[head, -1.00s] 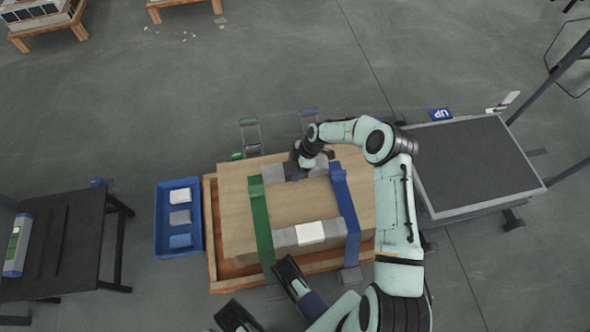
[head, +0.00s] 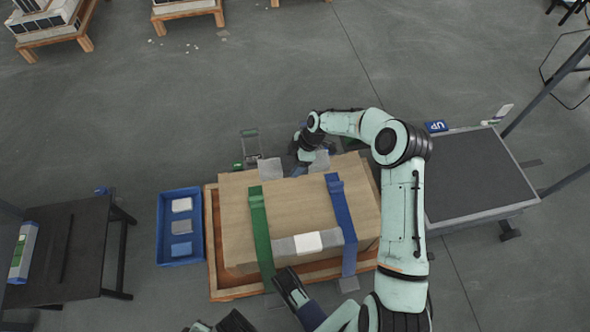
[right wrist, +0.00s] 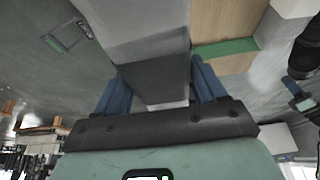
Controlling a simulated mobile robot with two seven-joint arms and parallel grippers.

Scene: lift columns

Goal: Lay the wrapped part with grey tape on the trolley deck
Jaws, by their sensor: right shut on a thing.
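My right gripper (head: 303,160) is at the far edge of a big brown box with a green and a blue strap (head: 295,205). In the right wrist view its blue fingers (right wrist: 160,88) are shut on a dark grey block (right wrist: 158,72). I cannot tell whether this block is the wrapped part with grey tape. A dark-topped platform (head: 475,175), seemingly the trolley deck, stands at the right and looks empty.
A blue tray (head: 162,225) with white, grey and blue-grey pieces lies left of the box. A dark table (head: 85,240) stands at the far left. The floor beyond is mostly clear; posts rise at the right.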

